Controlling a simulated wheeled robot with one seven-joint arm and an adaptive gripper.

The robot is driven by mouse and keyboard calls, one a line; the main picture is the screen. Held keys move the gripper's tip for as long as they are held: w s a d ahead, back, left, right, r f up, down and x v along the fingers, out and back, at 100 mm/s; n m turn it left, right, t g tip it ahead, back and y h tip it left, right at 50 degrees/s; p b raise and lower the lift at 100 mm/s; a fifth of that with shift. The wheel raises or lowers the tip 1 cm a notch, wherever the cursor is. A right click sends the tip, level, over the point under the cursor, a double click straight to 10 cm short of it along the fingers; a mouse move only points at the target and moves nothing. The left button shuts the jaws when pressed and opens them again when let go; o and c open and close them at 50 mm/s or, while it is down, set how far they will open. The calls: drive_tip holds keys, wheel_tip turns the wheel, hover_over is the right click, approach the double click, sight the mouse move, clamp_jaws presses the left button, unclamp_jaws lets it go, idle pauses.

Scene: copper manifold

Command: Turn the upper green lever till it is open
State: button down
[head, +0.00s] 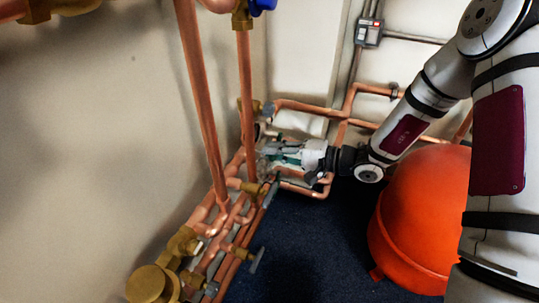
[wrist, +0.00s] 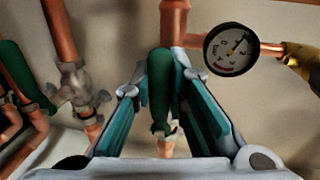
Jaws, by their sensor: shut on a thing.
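A green lever (wrist: 160,90) stands upright in the middle of the wrist view, in front of a vertical copper pipe (wrist: 174,22) and roughly in line with it. My gripper (wrist: 160,76) has one finger on each side of this lever and is shut on it. A second green lever (wrist: 14,72) shows at the left edge, outside my fingers. I cannot tell from these views which is the upper one. In the head view, my gripper (head: 268,152) reaches in among the pipes, and the levers are too small or covered to make out.
A round pressure gauge (wrist: 230,48) sits just right of my fingers, with a brass fitting (wrist: 302,62) beyond. A grey valve body (wrist: 76,84) stands left. Tall copper pipes (head: 202,105) rise left of my arm. A red tank (head: 420,215) stands below it. The blue floor (head: 315,250) is clear.

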drive_tip(key=shift+d+f, duration=0.1)
drive_tip(key=shift+f, duration=0.05)
drive_tip(key=c, duration=1.6)
unclamp_jaws()
drive_tip(key=shift+o, duration=0.2)
drive_tip(key=v, duration=1.2)
drive_tip(key=shift+s, duration=0.1)
